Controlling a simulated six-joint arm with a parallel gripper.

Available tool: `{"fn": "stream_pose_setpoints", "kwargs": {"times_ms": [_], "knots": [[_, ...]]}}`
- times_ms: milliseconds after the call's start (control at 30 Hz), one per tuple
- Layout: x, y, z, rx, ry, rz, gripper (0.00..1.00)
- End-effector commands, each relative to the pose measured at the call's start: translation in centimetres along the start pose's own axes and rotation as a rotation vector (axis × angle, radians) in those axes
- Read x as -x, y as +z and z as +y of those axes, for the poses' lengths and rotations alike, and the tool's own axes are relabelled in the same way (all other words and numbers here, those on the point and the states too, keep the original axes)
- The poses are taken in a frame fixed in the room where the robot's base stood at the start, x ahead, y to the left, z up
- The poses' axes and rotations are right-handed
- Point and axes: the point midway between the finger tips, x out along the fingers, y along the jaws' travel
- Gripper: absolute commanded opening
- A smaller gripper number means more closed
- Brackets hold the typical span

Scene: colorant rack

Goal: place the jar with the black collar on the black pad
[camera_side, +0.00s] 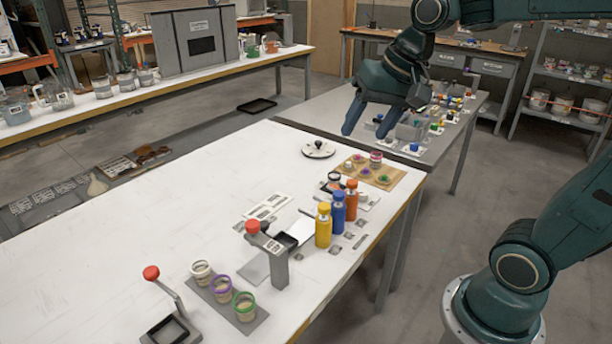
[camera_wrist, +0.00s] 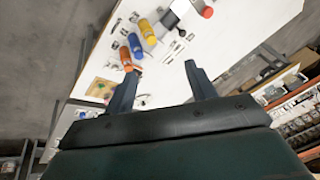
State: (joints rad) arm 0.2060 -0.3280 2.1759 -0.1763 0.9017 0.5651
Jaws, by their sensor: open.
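A small jar with a dark collar (camera_side: 333,180) stands at the near edge of the wooden board on the white table; it looks like the black-collared jar, but is small here. A black pad (camera_side: 288,240) lies beside a grey post with a red knob; a dark patch by the red knob shows in the wrist view (camera_wrist: 170,19). A second dark square pad (camera_side: 165,331) sits at the foot of the other red-knobbed lever at lower left. My gripper (camera_side: 369,126) is open and empty, raised above the far end of the table; its fingers also show in the wrist view (camera_wrist: 160,72).
Yellow (camera_side: 323,225), blue (camera_side: 338,207) and orange (camera_side: 351,199) bottles stand between the board and the post. Jars with white, purple and green (camera_side: 244,306) collars stand on a grey strip. A magenta-collared jar (camera_side: 376,160) is on the board. The table's left side is clear.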

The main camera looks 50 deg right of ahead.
Motion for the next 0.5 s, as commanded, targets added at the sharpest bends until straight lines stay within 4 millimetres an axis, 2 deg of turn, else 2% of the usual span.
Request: {"fn": "stream_pose_setpoints", "kwargs": {"times_ms": [100,300,500], "knots": [[1.0,3.1,0.6,0.150,-0.005,0.027,0.56],[1.7,7.5,2.3,0.390,-0.006,0.065,0.56],[1.6,10.3,3.8,0.559,-0.002,0.092,0.56]]}}
